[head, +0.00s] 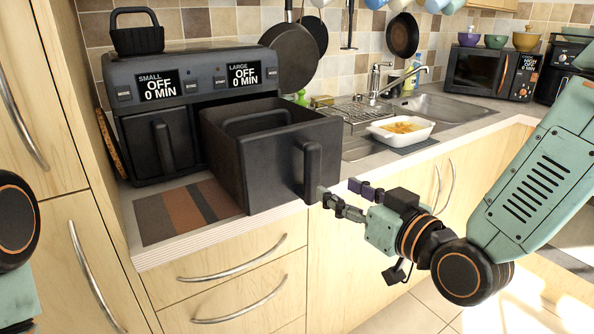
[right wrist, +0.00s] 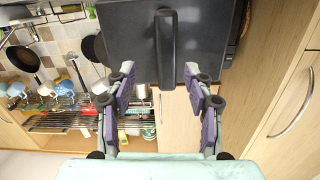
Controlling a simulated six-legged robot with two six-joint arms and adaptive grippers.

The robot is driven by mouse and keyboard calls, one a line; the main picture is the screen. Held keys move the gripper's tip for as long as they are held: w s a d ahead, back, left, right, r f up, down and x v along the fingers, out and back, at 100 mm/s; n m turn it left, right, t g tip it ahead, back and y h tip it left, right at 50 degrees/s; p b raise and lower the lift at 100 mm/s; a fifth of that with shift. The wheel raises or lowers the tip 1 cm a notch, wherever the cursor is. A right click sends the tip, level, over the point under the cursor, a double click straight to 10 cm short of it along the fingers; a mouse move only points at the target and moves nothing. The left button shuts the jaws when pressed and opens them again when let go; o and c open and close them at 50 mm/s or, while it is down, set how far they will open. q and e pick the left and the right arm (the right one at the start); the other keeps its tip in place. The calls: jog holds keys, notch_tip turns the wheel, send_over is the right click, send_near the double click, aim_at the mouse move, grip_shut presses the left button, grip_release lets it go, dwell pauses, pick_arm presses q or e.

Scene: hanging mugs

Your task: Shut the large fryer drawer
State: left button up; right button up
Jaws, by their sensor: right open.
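The black two-drawer fryer (head: 190,62) stands on the counter at the left in the head view. Its large drawer (head: 262,160), on the right side, is pulled far out. The drawer's upright handle (head: 313,172) faces my right gripper (head: 338,189). The right gripper is open and empty, just right of the handle's lower part. The small drawer (head: 160,143) is shut. My left gripper is not in view.
A striped mat (head: 165,217) lies under the drawer's left front. A small black basket (head: 137,33) sits on the fryer. A white dish of food (head: 400,129) is by the sink (head: 440,106). Pans (head: 290,55) hang behind. The counter's front edge is close below the drawer.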

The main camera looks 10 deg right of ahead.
aim_at(317, 168)
jog(key=shift+w+a+r+n+t+y, duration=0.15)
jog(key=shift+w+a+r+n+t, duration=0.15)
jog(key=shift+w+r, duration=0.2)
jog(key=shift+w+a+r+n+t+y, duration=0.15)
jog(key=shift+w+a+r+n+t, duration=0.15)
jog(key=shift+w, duration=0.2)
jog(key=x, duration=0.4)
jog(key=shift+s+a+r+b, duration=0.1)
jog(key=shift+s+a+b, duration=0.05)
jog(key=shift+a+b, duration=0.2)
jog(key=shift+w, duration=0.85)
jog(key=shift+a, duration=0.25)
jog(key=shift+d, duration=0.2)
jog(key=c, duration=0.4)
jog(key=shift+w+a, duration=0.1)
grip_shut()
